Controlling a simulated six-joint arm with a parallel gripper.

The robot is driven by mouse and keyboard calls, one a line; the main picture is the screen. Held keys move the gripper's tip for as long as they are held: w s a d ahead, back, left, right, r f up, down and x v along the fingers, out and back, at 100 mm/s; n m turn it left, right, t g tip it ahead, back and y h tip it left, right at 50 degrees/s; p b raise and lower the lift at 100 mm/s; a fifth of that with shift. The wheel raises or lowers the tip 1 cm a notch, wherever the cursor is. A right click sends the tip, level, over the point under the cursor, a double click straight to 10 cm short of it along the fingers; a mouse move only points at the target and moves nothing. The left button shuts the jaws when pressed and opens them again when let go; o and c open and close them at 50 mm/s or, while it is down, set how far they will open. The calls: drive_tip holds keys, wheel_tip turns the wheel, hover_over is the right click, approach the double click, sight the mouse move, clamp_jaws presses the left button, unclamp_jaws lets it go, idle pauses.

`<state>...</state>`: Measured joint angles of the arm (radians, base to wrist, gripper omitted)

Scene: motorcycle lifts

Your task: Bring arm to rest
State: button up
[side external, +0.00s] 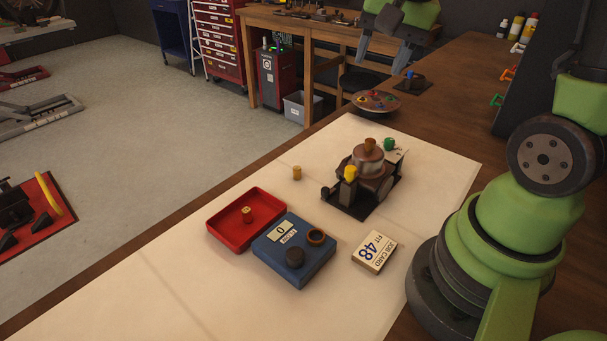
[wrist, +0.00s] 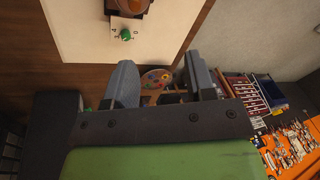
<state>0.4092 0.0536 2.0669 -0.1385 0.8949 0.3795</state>
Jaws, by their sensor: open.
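My gripper (side external: 385,50) is raised high above the far end of the workbench, at the top of the side external view. Its two grey fingers stand apart with nothing between them. In the wrist view the open fingers (wrist: 162,78) show at mid-picture, with a round dish of coloured pieces (wrist: 156,78) visible beyond the gap. My green arm stands at the right of the side external view. The arm link between its base and the gripper is partly outside the picture.
A dark fixture (side external: 371,180) with brass and yellow parts stands on the pale mat (side external: 170,270). Near it are a red tray (side external: 229,228) holding a brass piece, a blue box (side external: 295,268), a job card block (side external: 374,252) and a small brass cylinder (side external: 297,173). Bottles (side external: 517,28) stand behind.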

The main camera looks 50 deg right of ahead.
drive_tip(key=s+a+r+n+t+y, duration=0.2)
drive_tip(key=s+a+r+n+t, duration=0.2)
drive_tip(key=s+a+n, duration=0.4)
drive_tip(key=s+a+r, duration=0.1)
drive_tip(key=s+a, duration=0.1)
drive_tip(key=a, duration=0.2)
drive_tip(key=shift+s, duration=0.25)
drive_tip(key=shift+a, duration=0.1)
